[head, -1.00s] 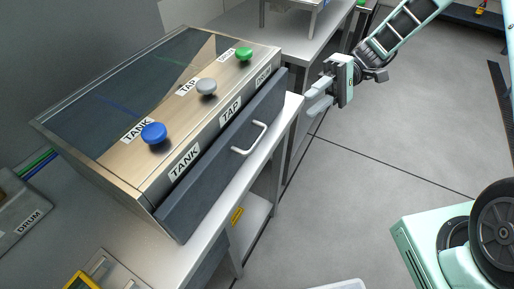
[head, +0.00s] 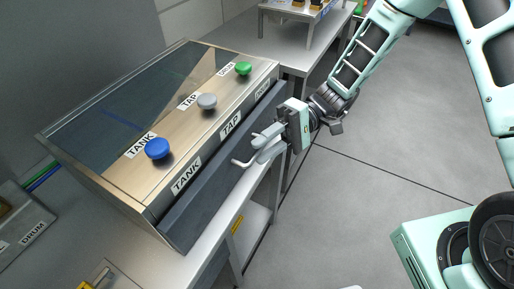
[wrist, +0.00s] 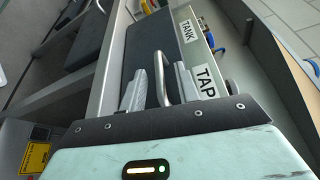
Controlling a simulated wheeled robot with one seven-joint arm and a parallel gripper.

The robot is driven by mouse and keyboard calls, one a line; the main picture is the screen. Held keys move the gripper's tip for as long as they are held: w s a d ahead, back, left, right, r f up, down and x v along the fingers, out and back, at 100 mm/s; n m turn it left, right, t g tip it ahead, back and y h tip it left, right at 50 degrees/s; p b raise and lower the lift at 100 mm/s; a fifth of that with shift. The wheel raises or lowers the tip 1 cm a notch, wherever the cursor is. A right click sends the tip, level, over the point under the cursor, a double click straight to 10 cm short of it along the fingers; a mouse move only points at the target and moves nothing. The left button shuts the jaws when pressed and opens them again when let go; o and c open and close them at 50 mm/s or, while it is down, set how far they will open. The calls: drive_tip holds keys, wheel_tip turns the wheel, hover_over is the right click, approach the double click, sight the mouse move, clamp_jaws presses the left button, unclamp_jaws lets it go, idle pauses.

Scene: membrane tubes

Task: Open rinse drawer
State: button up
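The rinse drawer is the dark grey front panel (head: 195,205) on the low side of the steel rinse unit, and it looks shut. Its pale bar handle (head: 238,163) is partly hidden by my gripper (head: 264,143) in the head view. In the wrist view the handle (wrist: 161,78) stands between my two grey fingers, with the drawer front (wrist: 145,45) behind it. My gripper (wrist: 160,88) is open, with a gap visible on each side of the handle.
Blue (head: 159,149), grey (head: 207,101) and green (head: 243,68) knobs sit on the unit's top, labelled TANK, TAP and a third partly unreadable word. A steel bench (head: 215,222) carries the unit. Open floor (head: 350,200) lies to the right.

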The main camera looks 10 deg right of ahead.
drive_tip(key=shift+x, duration=1.3)
clamp_jaws()
drive_tip(key=shift+d, duration=0.1)
